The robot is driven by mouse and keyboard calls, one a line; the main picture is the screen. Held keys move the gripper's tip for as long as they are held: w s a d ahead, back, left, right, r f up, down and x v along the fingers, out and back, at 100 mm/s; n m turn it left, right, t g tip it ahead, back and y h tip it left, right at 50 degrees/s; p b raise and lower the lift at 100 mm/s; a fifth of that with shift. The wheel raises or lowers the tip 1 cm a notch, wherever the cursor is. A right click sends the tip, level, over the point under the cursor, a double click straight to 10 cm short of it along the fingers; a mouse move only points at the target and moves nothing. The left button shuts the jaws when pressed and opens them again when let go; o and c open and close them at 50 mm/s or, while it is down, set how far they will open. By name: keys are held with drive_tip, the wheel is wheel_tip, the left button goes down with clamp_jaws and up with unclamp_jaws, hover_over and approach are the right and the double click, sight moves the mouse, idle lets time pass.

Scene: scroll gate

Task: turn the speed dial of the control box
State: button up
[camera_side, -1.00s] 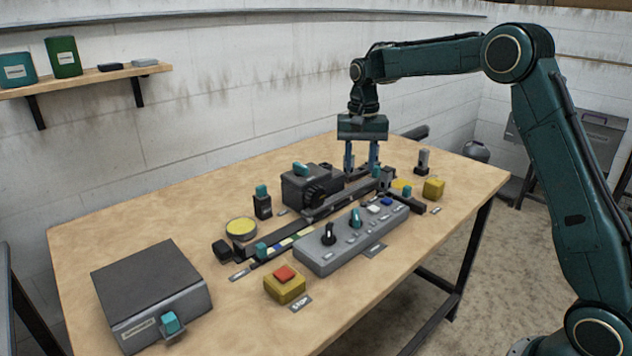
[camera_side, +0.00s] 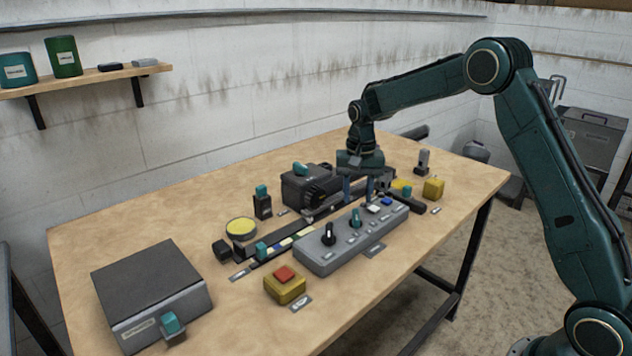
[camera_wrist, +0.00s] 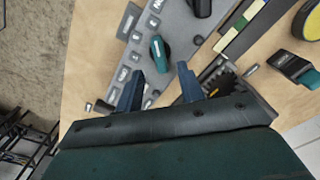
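The control box (camera_side: 325,262) is a long grey box near the middle of the table, also in the wrist view (camera_wrist: 178,22). On its top are a dial with a teal knob (camera_side: 355,217) and one with a black knob (camera_side: 328,235). I cannot read which is the speed dial. In the wrist view the teal knob (camera_wrist: 160,51) lies just ahead of my fingertips and the black knob (camera_wrist: 200,6) is at the top edge. My gripper (camera_side: 359,188) points down behind and above the teal knob. Its fingers (camera_wrist: 160,76) are apart with nothing between them.
A black machine with a teal knob (camera_side: 302,183) stands behind the box. A dark rail with a teal slider (camera_side: 262,249) runs alongside it. A yellow base with a red stop button (camera_side: 285,278) is in front. A yellow block (camera_side: 434,189) is to the right.

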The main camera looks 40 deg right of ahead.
sight(356, 213)
drive_tip(key=shift+f, duration=2.6)
clamp_jaws()
